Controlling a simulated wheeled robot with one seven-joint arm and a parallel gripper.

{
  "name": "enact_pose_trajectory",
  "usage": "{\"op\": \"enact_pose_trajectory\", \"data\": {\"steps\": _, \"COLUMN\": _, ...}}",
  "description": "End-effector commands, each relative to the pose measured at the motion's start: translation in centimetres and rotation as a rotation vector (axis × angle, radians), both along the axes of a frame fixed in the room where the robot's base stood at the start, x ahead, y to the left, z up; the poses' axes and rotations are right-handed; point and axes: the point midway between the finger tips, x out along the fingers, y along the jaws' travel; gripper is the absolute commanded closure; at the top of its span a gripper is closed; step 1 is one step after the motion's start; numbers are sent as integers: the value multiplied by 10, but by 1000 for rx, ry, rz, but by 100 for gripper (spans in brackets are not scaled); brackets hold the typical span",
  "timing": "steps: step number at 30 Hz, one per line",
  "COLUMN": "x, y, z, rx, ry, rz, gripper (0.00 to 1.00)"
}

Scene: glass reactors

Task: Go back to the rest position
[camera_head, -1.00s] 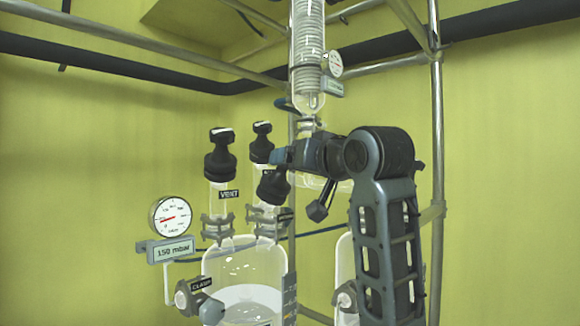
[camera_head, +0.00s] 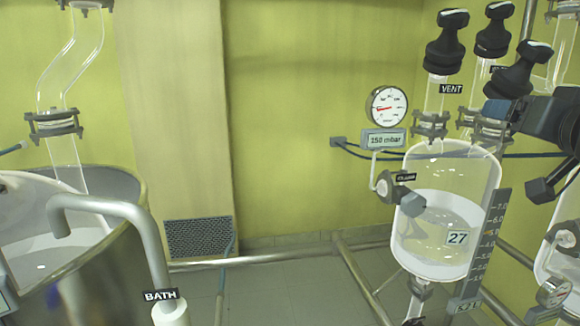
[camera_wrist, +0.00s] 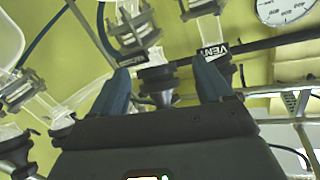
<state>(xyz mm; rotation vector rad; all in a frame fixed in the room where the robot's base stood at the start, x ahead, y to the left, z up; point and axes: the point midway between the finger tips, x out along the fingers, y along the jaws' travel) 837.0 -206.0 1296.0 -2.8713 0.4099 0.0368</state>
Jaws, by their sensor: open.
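My gripper (camera_head: 492,112) is at the right edge of the head view, among the black-topped valves of a glass reactor (camera_head: 445,215). In the wrist view my gripper (camera_wrist: 163,75) has its two blue-grey fingers apart. A black knob (camera_wrist: 157,84) shows in the gap between them; I cannot tell whether it touches either finger. The VENT label (camera_wrist: 214,51) is close to the right finger there. In the head view the VENT valve's knob (camera_head: 447,40) stands clear to the left of my gripper. Most of my arm is outside the head view.
A round gauge (camera_head: 387,105) reads beside the reactor, above a 150 mbar display (camera_head: 384,139). A metal bath vessel (camera_head: 100,260) with a bent pipe stands at the left. Metal frame rails (camera_head: 360,280) cross the floor.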

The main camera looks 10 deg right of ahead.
Motion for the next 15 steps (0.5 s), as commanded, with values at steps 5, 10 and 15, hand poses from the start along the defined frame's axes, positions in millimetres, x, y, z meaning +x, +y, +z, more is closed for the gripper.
{"op": "enact_pose_trajectory", "data": {"steps": 5, "x": -6, "y": 30, "z": -79, "rx": 23, "ry": 23, "rz": 33, "gripper": 22}}
{"op": "enact_pose_trajectory", "data": {"steps": 10, "x": -25, "y": 58, "z": -143, "rx": 32, "ry": 41, "rz": 56, "gripper": 22}}
{"op": "enact_pose_trajectory", "data": {"steps": 15, "x": -55, "y": 87, "z": -200, "rx": 30, "ry": 62, "rz": 76, "gripper": 22}}
